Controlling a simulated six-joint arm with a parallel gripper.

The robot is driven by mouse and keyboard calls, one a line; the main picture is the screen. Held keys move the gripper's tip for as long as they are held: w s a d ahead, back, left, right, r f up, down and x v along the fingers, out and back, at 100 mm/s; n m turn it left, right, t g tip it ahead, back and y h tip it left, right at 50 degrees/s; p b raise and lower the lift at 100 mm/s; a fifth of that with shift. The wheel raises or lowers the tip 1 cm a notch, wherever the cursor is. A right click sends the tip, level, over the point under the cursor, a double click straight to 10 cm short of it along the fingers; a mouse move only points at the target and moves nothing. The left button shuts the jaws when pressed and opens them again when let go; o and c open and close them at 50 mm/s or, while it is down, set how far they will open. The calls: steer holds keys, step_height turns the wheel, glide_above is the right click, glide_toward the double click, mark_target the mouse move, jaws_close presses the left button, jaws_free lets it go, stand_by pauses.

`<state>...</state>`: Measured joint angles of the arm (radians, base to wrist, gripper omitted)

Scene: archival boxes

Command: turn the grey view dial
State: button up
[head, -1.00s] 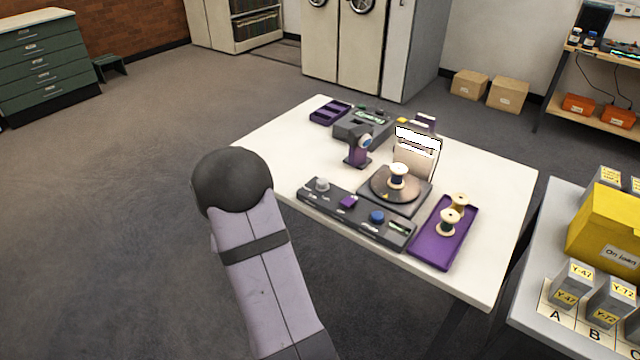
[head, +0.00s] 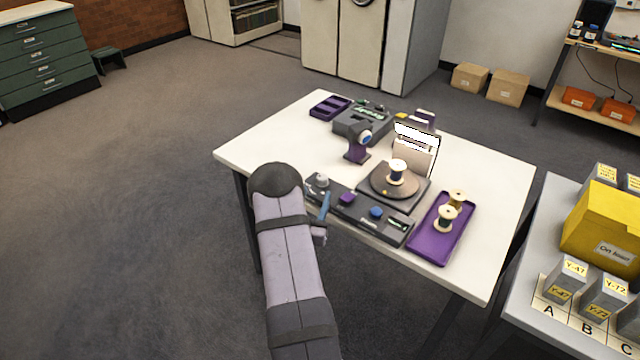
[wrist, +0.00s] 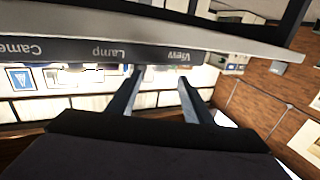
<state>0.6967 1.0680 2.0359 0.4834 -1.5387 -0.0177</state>
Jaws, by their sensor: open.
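The grey view dial (head: 321,181) is a small round knob at the left end of the dark control panel (head: 361,221) in the head view. My gripper (head: 325,207) is at the panel's near left edge, just below the dial in the picture, partly hidden by my arm. In the wrist view my gripper (wrist: 161,78) is open and empty, its two fingers apart. There the panel (wrist: 75,50) appears upside down, with the word View above the fingertips. The dial cannot be made out in that view, and no contact with it shows.
A purple button (head: 346,198) and a blue knob (head: 376,212) sit farther right on the panel. Behind it are a turntable (head: 371,197) with a spool and a purple stand (head: 357,154). A purple tray (head: 424,249) lies to the right. The table's left part is clear.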

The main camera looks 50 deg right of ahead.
mark_target(321, 182)
steer(key=shift+p+x, duration=0.65)
steer(key=shift+x, duration=2.6)
steer(key=c, duration=1.1)
